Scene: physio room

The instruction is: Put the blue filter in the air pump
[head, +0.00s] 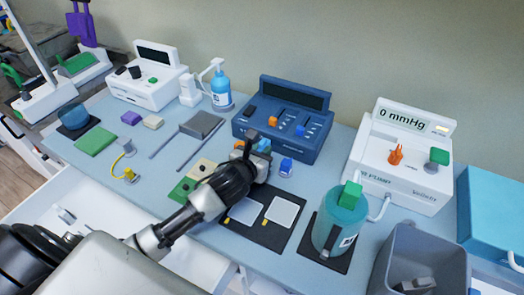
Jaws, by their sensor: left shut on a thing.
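The air pump (402,168) is a white unit at the right with a display reading 0 mmHg, an orange knob and a green knob. My left gripper (258,158) is over the middle of the table, in front of the blue console, shut on a small blue thing (264,146). The fingers hide most of it, so I cannot tell its shape. A blue piece with a pale base (287,168) stands on the table just right of the gripper. I cannot tell which of the two is the blue filter. My right gripper is not in view.
The blue console (283,118) stands behind the gripper. A teal jug (340,222) with a green top and a grey bin (420,262) stand at the front right. A dark mat (265,232) with pale cards lies in front. A bottle (220,88) stands at the back.

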